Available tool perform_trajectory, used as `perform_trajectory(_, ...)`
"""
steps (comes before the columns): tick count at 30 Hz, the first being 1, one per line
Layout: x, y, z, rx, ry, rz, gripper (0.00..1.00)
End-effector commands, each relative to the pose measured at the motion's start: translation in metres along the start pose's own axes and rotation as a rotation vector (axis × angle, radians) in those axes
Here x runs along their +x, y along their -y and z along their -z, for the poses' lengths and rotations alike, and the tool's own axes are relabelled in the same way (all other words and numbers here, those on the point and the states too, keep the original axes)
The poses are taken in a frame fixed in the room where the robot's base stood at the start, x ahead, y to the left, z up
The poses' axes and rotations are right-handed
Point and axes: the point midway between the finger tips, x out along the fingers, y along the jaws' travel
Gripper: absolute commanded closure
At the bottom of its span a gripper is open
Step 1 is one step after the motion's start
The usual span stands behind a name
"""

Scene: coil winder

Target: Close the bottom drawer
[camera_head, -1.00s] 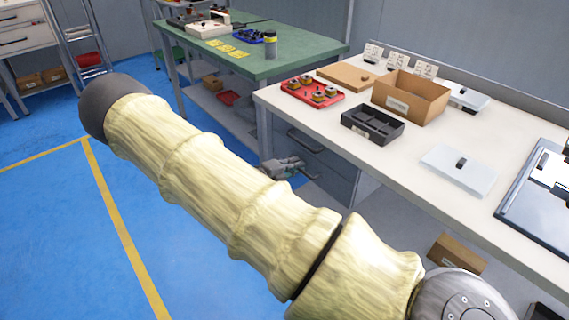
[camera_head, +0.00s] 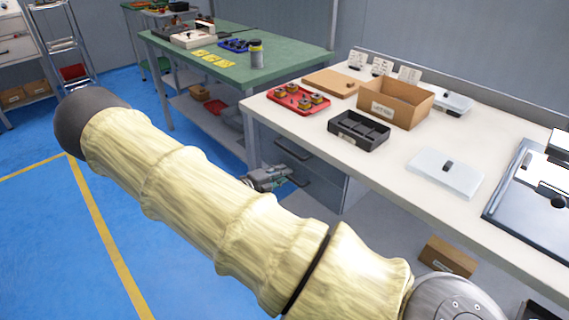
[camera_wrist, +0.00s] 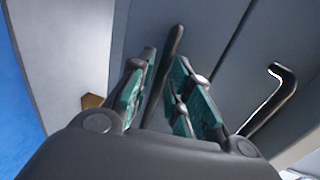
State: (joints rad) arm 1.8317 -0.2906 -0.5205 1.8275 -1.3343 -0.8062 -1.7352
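The grey drawer cabinet (camera_head: 325,183) stands under the white workbench. Its upper drawer handle (camera_head: 293,149) is a dark bar, which also shows at the right in the wrist view (camera_wrist: 270,98). My gripper (camera_head: 270,178) is low at the cabinet's front, by the bottom drawer. In the wrist view, its green-padded fingers (camera_wrist: 162,88) are apart, with the bottom drawer's dark handle (camera_wrist: 168,60) showing between them. I cannot tell whether they touch it. The bottom drawer front (camera_wrist: 185,35) is partly hidden by the fingers, and how far it stands out is unclear.
The white workbench (camera_head: 395,170) overhangs the cabinet, carrying a red tray (camera_head: 298,98), a black divided tray (camera_head: 358,131) and a cardboard box (camera_head: 396,103). A carton (camera_head: 449,257) is below it. The green table (camera_head: 285,62) stands behind. Blue floor at left is clear.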

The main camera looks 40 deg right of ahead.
Motion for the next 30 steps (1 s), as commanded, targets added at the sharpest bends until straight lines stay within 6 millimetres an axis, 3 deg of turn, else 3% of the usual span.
perform_trajectory(9, -0.06, 0.0, 0.0, 0.001, 0.003, 0.0, 0.81)
perform_trajectory(15, -0.088, 0.001, 0.0, 0.001, 0.001, 0.0, 0.81)
perform_trajectory(21, -0.103, 0.001, 0.0, 0.001, 0.0, 0.001, 0.81)
perform_trajectory(30, -0.105, 0.0, 0.0, 0.0, 0.001, 0.001, 0.81)
